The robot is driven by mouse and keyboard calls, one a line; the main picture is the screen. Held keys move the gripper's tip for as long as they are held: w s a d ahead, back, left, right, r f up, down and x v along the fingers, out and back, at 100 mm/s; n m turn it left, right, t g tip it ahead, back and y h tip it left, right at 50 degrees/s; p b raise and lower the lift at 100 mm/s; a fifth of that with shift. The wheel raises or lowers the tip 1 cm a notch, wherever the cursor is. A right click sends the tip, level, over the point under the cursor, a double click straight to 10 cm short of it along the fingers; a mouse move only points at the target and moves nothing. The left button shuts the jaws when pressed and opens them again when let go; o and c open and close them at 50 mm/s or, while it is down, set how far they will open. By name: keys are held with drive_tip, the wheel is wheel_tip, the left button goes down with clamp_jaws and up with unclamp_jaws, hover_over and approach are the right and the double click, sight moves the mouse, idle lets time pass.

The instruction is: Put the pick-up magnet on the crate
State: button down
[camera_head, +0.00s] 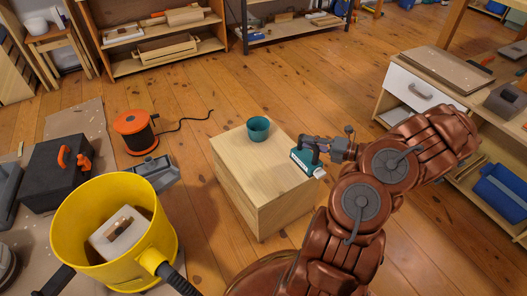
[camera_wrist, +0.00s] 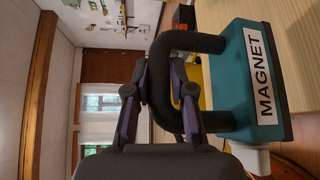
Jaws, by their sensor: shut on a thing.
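The pick-up magnet (camera_head: 305,161) is a teal and dark block with a black handle and a white label. It also shows in the wrist view (camera_wrist: 228,75), where the label reads MAGNET. My gripper (camera_head: 337,149) is shut on its handle, with the two fingers (camera_wrist: 160,100) around the black bar. The crate (camera_head: 236,174) is a pale wooden box on the floor at the middle of the head view. The magnet is at the right edge of the crate's top; whether it touches the top cannot be told.
A teal cup (camera_head: 258,128) stands on the crate top, left of the magnet. A yellow bucket (camera_head: 75,235) and a black toolbox (camera_head: 50,175) are at left. An orange cable reel (camera_head: 135,130) stands behind them. A white-drawer workbench (camera_head: 415,92) is at right.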

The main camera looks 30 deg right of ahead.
drive_tip(key=w+a+f+b, duration=0.2)
drive_tip(key=w+b, duration=0.2)
drive_tip(key=w, duration=0.3)
drive_tip(key=w+a+f+b, duration=0.2)
drive_tip(key=w+f+b, duration=0.1)
drive_tip(key=w, duration=0.5)
drive_tip(key=shift+a+b, duration=0.35)
drive_tip(key=shift+b, duration=0.5)
drive_tip(key=c, duration=1)
unclamp_jaws()
